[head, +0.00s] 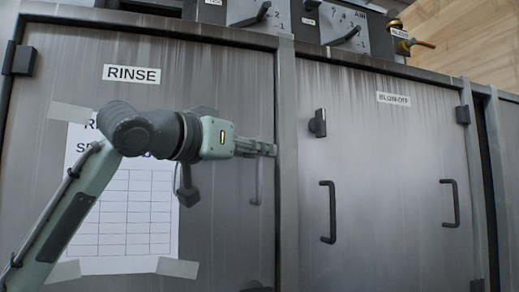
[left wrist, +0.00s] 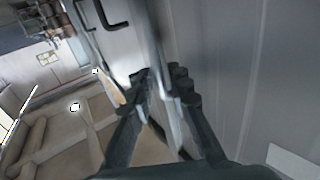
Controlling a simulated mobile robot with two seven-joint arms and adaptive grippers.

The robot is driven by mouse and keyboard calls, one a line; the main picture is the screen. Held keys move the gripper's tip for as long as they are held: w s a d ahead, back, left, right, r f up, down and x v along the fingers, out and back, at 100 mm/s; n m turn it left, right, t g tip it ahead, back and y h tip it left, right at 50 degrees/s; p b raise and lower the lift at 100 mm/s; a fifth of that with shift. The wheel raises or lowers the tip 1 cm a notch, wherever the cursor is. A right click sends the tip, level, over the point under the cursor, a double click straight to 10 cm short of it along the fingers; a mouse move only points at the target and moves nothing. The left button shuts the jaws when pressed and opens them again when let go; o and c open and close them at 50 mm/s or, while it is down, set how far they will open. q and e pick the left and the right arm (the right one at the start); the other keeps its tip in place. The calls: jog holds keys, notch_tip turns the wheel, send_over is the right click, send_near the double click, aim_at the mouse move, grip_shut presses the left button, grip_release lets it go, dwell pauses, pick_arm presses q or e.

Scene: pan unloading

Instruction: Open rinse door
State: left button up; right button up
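The rinse door (head: 225,85) is a streaked grey metal panel on the left in the head view, marked RINSE (head: 132,74). It looks shut, flush with its frame. My left gripper (head: 268,149) is at the door's right edge, level with its upper middle. A vertical bar handle (head: 258,182) shows just below the fingers. Any latch behind the fingers is hidden. In the left wrist view my fingertips (left wrist: 163,78) are close together, with a blurred light strip between them. I cannot tell whether they grip anything. My right gripper is not in view.
A taped paper chart (head: 125,225) is on the rinse door behind my left arm. To the right is the blow-off door (head: 390,150), with a dark latch (head: 318,123) and two bar handles (head: 328,211). Dial panels (head: 345,30) are above. A black hinge (head: 20,60) is at far left.

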pick_arm(q)
jog(key=shift+w+d, duration=0.15)
jog(key=shift+d, duration=0.05)
grip_shut()
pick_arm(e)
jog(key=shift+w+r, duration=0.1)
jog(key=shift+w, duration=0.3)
